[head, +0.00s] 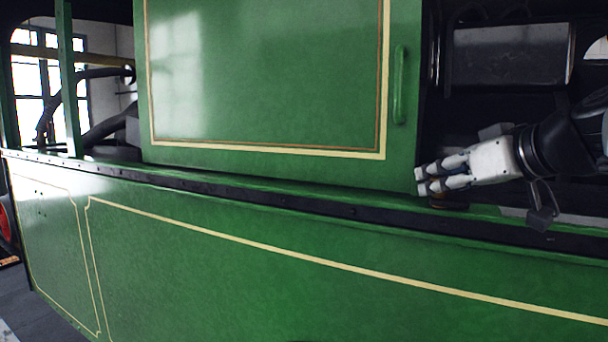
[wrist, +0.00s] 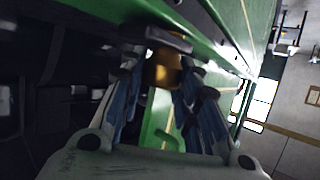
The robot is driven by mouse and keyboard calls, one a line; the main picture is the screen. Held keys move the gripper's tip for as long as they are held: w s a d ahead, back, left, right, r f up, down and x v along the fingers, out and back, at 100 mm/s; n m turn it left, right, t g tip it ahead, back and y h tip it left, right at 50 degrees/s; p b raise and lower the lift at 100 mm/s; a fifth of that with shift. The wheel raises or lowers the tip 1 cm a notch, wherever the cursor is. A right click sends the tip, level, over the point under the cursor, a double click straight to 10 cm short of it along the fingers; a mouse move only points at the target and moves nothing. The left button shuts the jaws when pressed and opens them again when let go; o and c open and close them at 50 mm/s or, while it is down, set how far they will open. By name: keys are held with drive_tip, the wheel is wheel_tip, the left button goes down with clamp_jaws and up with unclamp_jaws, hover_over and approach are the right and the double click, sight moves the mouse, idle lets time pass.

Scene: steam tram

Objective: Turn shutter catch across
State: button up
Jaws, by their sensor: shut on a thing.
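The shutter (head: 265,75) is a green panel with a cream and brown border line and a green handle (head: 400,85) near its right edge. My gripper (head: 419,180) is at the shutter's lower right corner, just above the green ledge. In the wrist view my gripper (wrist: 162,80) is shut on the shutter catch, a brass round body (wrist: 163,70) with a grey bar (wrist: 155,38) across its far end. In the head view the fingers hide most of the catch; a little brass shows below them. I cannot tell the bar's exact angle to the shutter.
The green lower side wall (head: 300,270) with its dark riveted strip (head: 270,196) runs along below the shutter. Right of the shutter is a dark opening with a grey cylinder (head: 510,55) behind my arm. Dark pipes (head: 95,125) show at the left.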

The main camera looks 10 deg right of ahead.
drive_tip(key=shift+d+n+y, duration=0.15)
drive_tip(key=shift+n+y, duration=0.75)
drive_tip(key=shift+y, duration=0.2)
drive_tip(key=n+g+y+p, duration=0.1)
drive_tip(key=n+g+y, duration=0.1)
drive_tip(key=shift+r+n+y, duration=0.15)
drive_tip(key=shift+n+y, duration=0.25)
drive_tip(key=n+g+y+p, duration=0.2)
drive_tip(key=n+p, duration=0.1)
drive_tip(key=shift+g+y, duration=0.3)
drive_tip(key=shift+n+g+y+p, duration=0.6)
drive_tip(key=shift+n+g, duration=0.4)
drive_tip(key=o, duration=1)
drive_tip(key=shift+a, duration=0.2)
drive_tip(key=shift+o, duration=0.2)
drive_tip(key=shift+d+f, duration=0.1)
drive_tip(key=shift+f, duration=0.1)
